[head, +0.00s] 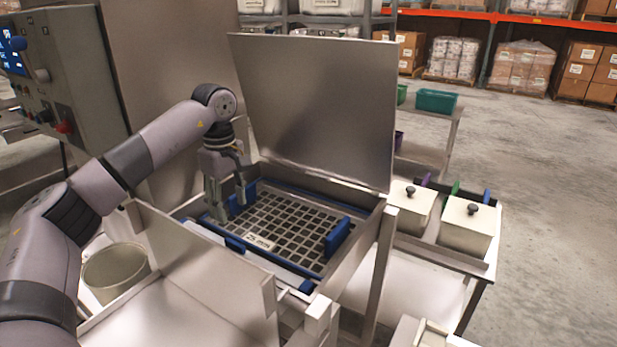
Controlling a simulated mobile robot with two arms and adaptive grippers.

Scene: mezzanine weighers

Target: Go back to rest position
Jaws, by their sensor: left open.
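My left arm comes in from the left and arches over a steel bin with a raised lid (318,105). My left gripper (227,212) points down, open, over the left part of the bin's opening. Its fingers are near a blue block (242,197) at the grid's left side; whether they touch it I cannot tell. Nothing shows between the fingers. A dark grid (285,225) lies in the bin, with a small light label plate (260,242) on it. Another blue block (337,237) stands at the grid's right side. My right gripper is not in view.
A control panel (62,75) stands at the left, close to my arm. A round pot (115,270) sits below it. Two lidded cream boxes (467,232) stand on a side table at the right. A green bin (436,101) is behind. Open floor lies at the far right.

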